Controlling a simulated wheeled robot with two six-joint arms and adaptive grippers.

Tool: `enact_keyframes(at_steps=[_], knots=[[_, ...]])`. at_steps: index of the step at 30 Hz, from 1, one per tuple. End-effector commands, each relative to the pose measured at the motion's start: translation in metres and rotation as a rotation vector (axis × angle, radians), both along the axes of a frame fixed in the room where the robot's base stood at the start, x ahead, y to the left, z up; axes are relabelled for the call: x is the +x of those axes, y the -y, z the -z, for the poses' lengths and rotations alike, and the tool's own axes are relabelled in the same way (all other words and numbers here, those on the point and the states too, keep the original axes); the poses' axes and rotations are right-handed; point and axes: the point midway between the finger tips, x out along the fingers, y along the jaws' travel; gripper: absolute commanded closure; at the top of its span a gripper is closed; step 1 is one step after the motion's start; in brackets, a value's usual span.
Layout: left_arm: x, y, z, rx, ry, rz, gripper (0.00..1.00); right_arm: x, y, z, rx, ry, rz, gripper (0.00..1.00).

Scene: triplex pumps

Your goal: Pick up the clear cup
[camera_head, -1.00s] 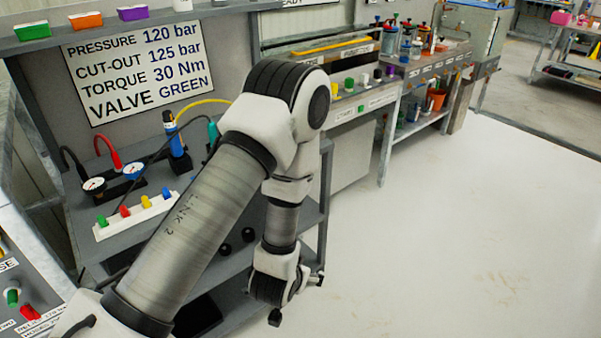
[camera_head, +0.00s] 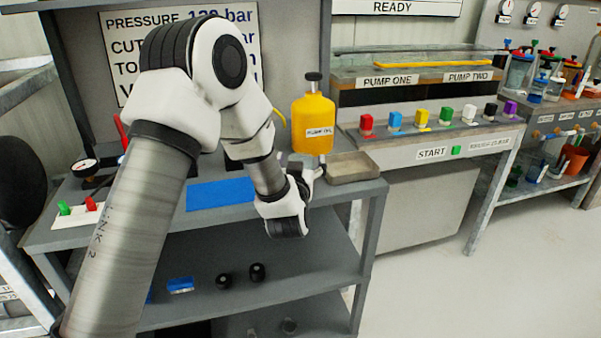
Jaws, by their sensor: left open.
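What looks like the clear cup (camera_head: 299,160) is a small, pale, see-through shape on the bench top, just in front of the yellow bottle. Its lower part is hidden by my left gripper (camera_head: 309,178). The gripper is open and sits at the bench's front edge, with its fingers pointing away from me, close to the cup. I cannot tell whether they touch it. My right gripper is not in view.
A yellow bottle (camera_head: 313,123) with a black cap stands behind the cup. A grey tray (camera_head: 351,168) lies to the right and a blue mat (camera_head: 220,194) to the left. A pump panel with coloured knobs (camera_head: 422,118) is further right.

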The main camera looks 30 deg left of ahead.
Motion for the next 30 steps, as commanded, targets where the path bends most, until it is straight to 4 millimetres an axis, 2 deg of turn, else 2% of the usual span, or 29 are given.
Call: enact_keyframes(at_steps=[3, 5, 6, 8, 18, 23, 26, 30], knots=[[0.000, 0.000, 0.000, 0.000, -0.001, 0.001, 0.12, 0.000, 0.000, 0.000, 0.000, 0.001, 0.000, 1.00], [0.000, 0.000, 0.000, 0.000, -0.001, 0.001, 0.30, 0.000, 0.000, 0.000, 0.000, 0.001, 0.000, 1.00], [0.000, 0.000, 0.000, 0.000, -0.001, 0.001, 0.44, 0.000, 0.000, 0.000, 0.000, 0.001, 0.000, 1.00], [0.000, 0.001, 0.000, 0.000, -0.001, 0.001, 0.65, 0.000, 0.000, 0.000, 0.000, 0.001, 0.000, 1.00], [-0.001, 0.001, 0.000, 0.000, -0.002, 0.001, 0.66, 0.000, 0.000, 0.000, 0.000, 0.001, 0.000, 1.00], [-0.001, 0.001, -0.008, 0.000, -0.001, 0.001, 0.66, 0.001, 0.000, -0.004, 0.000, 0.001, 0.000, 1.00], [-0.013, 0.008, -0.005, 0.001, -0.005, 0.003, 0.66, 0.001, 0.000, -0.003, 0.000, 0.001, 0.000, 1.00], [-0.037, 0.021, -0.005, 0.001, -0.004, 0.004, 0.66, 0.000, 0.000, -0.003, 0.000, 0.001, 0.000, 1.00]])
